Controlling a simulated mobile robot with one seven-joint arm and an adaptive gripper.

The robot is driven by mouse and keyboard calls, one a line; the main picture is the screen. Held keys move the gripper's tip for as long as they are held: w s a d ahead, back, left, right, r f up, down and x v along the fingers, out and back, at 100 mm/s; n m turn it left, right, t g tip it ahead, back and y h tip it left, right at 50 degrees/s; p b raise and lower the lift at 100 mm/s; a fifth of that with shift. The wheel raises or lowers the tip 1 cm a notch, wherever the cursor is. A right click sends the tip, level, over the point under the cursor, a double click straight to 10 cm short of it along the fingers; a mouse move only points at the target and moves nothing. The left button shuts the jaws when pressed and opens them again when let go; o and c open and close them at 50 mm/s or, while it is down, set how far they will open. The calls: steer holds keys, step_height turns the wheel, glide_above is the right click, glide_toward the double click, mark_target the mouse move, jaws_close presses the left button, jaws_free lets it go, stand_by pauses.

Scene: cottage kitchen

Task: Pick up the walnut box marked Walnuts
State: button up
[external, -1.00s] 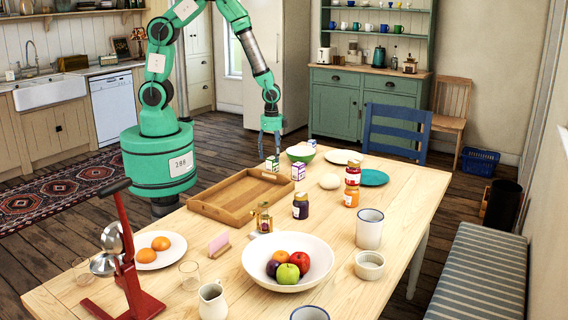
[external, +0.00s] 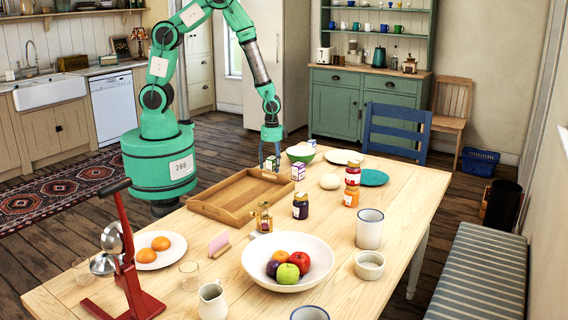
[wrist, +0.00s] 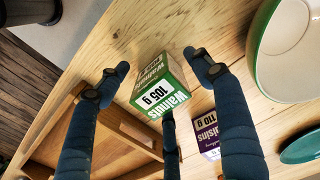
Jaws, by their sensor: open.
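The walnut box marked Walnuts (wrist: 154,96) is green and white and stands between the spread fingers of my gripper (wrist: 160,72) in the wrist view. In the external view the walnut box (external: 271,168) is at the table's far left edge, behind the tray and partly hidden by the fingers. My gripper (external: 270,154) points down over it and is open. The fingers show no clear contact with the box.
A wooden tray (external: 203,208) lies just in front of the boxes. A green-rimmed bowl (external: 301,157) is close by on the right, with a teal plate (external: 374,178) and jars (external: 352,185) farther right. The table's far edge is near the box.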

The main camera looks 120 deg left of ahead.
mark_target(273, 157)
steer(key=c, duration=1.5)
steer(key=shift+r, duration=0.15)
steer(key=shift+r, duration=0.55)
step_height(273, 157, up, 2)
steer(key=shift+r+p, duration=0.15)
steer(key=shift+p, duration=0.4)
steer(key=s+d, duration=0.3)
steer(key=s, duration=0.1)
steer(key=s+d+r+p, duration=0.1)
steer(key=s+d, duration=0.1)
steer(key=s, duration=0.3)
steer(key=s+d+p, duration=0.1)
steer(key=s+d, duration=0.2)
steer(key=s, duration=0.1)
steer(key=shift+s+d+r, duration=0.15)
steer(key=shift+s+d, duration=0.1)
steer(key=shift+d, duration=0.1)
